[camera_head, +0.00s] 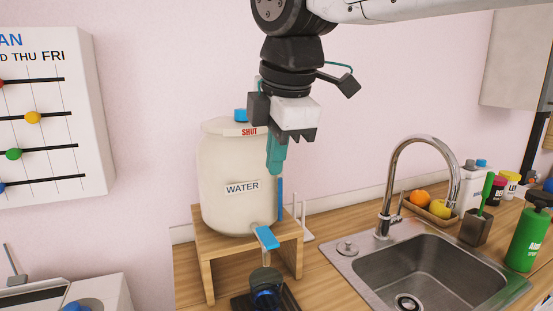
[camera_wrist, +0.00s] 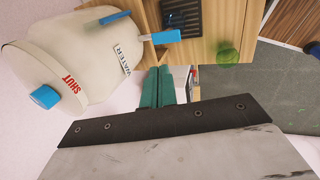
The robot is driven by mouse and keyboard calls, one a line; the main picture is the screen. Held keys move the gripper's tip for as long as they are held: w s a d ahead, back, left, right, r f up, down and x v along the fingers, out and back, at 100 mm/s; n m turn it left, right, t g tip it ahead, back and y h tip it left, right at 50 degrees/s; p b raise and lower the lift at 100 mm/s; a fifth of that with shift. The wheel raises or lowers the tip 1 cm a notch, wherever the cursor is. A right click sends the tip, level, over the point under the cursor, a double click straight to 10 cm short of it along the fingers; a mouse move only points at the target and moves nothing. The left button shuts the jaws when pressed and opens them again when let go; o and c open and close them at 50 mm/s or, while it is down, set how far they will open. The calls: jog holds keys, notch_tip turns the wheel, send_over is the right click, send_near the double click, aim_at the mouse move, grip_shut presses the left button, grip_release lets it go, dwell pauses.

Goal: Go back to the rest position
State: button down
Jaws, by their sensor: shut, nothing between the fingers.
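My gripper (camera_head: 276,160) hangs from my arm with its teal fingers pointing down, in front of the right side of a cream water jar. In the wrist view my gripper (camera_wrist: 158,75) shows its teal fingers together with nothing between them. The jar (camera_head: 236,205), labelled WATER and SHUT with a blue knob, stands upright on a wooden stand (camera_head: 207,262). It also shows in the wrist view (camera_wrist: 95,60). Whether the fingers touch the jar is not clear, but they look apart from it in the wrist view.
A sink (camera_head: 425,270) with a curved faucet (camera_head: 392,185) is to the right. A blue tap (camera_head: 266,238) juts from the jar above a dark cup (camera_head: 266,282). A bead board (camera_head: 60,110) hangs at left.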

jog(key=s+d+f+m, duration=0.5)
jog(key=d+f+m, duration=0.1)
jog(key=d+m, duration=0.1)
jog(key=s+d+f+m+g, duration=0.1)
jog(key=s+d+f+m, duration=0.4)
jog(key=d, duration=0.5)
jog(key=s+d+f+m+g+h, duration=0.1)
jog(key=s+d+f+m, duration=0.5)
jog(key=m, duration=0.4)
jog(key=shift+d+f, duration=0.65)
jog(key=shift+d, duration=0.5)
